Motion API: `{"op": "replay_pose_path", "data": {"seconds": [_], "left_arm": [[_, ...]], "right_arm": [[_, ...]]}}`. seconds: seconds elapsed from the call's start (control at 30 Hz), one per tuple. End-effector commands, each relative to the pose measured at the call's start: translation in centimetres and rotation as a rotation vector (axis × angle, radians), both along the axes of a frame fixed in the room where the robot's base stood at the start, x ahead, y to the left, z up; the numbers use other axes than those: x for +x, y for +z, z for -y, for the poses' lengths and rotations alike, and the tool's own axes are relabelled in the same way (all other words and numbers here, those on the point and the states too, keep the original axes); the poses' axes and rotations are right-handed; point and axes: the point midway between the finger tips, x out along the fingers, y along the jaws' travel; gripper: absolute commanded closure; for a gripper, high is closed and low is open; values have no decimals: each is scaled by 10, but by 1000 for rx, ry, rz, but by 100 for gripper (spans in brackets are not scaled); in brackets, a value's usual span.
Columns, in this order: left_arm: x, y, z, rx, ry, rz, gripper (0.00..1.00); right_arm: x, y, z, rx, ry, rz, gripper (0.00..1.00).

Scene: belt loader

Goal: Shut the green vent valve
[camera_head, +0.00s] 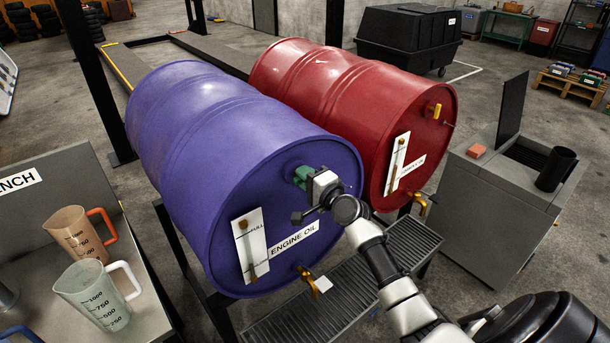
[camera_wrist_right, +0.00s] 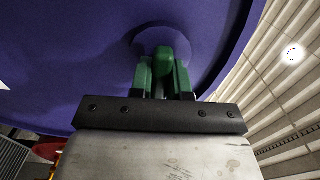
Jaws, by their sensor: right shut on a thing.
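The green vent valve (camera_head: 301,176) sits high on the front face of the purple engine oil drum (camera_head: 193,124). My right gripper (camera_head: 307,182) is at the valve, and its body hides part of it in the head view. In the right wrist view, the green valve (camera_wrist_right: 165,62) stands between the fingers of my right gripper (camera_wrist_right: 165,78), which are shut on it. How far the valve is turned cannot be told. My left gripper is not in view.
A red drum (camera_head: 352,105) lies beside the purple one. A brass tap (camera_head: 308,282) sticks out low on the purple drum above a grated tray (camera_head: 330,300). Measuring jugs (camera_head: 97,294) stand on the bench at left. A grey cabinet (camera_head: 495,210) stands at right.

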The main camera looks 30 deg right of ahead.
Motion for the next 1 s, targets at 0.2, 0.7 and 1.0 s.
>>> {"op": "replay_pose_path", "data": {"seconds": [0.2, 0.7, 1.0], "left_arm": [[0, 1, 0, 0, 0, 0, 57], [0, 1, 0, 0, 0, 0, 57], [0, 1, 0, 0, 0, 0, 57]], "right_arm": [[0, 0, 1, 33, -1, -3, 100], [0, 0, 0, 39, 0, -3, 66], [0, 0, 0, 36, 0, -3, 57]]}}
